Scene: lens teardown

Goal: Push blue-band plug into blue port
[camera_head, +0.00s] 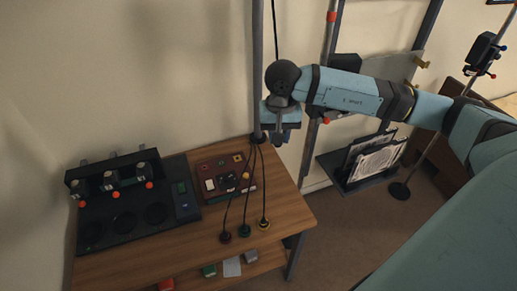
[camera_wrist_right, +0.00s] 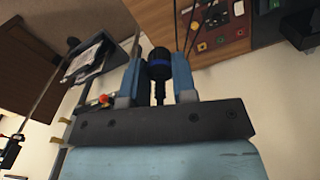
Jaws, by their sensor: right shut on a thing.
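The blue-band plug (camera_wrist_right: 159,65) is a black cylinder with a blue ring, seen in the right wrist view. My right gripper (camera_wrist_right: 157,74) is shut on it, with one finger on each side. In the head view my right gripper (camera_head: 281,134) is in the air beside the upright post, above the table's back right corner, and the plug is hidden there. The dark red port panel (camera_head: 213,192) lies on the table, left of and below the gripper. It also shows in the right wrist view (camera_wrist_right: 222,55). I cannot tell which port is blue. My left gripper is not in view.
Plugs with red (camera_head: 226,237), green (camera_head: 245,231) and yellow (camera_head: 264,224) bands lie on the table front, cables running to the post (camera_head: 257,75). A black device with several knobs (camera_head: 130,205) stands left of the panel. A rack (camera_head: 370,165) stands right.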

